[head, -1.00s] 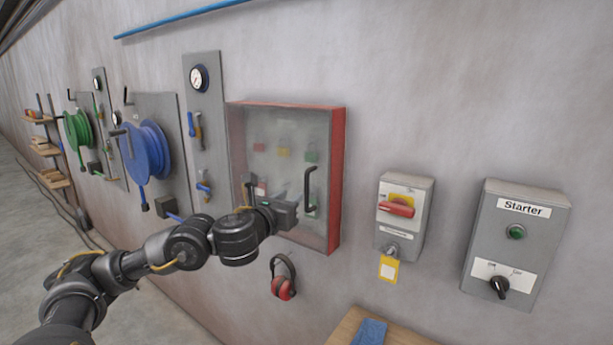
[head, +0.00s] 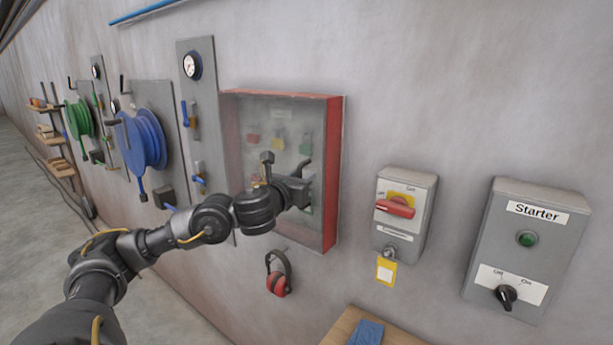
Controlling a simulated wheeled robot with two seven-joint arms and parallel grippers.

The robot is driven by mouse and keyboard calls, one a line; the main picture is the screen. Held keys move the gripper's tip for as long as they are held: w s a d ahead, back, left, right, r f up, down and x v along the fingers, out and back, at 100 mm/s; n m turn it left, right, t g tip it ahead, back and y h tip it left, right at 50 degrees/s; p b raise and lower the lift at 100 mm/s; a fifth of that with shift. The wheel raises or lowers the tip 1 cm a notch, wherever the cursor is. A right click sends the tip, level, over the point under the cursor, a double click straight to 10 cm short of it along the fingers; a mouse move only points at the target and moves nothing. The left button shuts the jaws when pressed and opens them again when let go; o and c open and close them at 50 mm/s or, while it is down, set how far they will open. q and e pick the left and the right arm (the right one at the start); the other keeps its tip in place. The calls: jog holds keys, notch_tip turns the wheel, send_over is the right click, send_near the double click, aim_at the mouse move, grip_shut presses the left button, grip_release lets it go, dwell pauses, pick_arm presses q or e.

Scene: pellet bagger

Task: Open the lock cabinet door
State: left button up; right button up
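The lock cabinet (head: 333,170) is a red box on the wall with a clear door (head: 245,125), which looks shut. Coloured locks show behind the door. The door's dark upright handle (head: 305,165) is on its right side, and its lower part is hidden by my gripper. My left gripper (head: 303,185) is at the handle, in front of the door. Its fingers overlap the handle, and I cannot tell whether they are closed on it. My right gripper is not in view.
Red ear defenders (head: 278,273) hang below the cabinet. A grey switch box with a red knob (head: 396,208) and a yellow tag is to the right, then the Starter box (head: 527,245). A wooden surface with a blue cloth (head: 367,332) is at the bottom. Hose reels (head: 140,142) are left.

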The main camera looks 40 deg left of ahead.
pick_arm(q)
jog(key=shift+a, duration=0.2)
jog(key=shift+s, duration=0.1)
grip_shut()
jog(key=shift+s+d, duration=0.1)
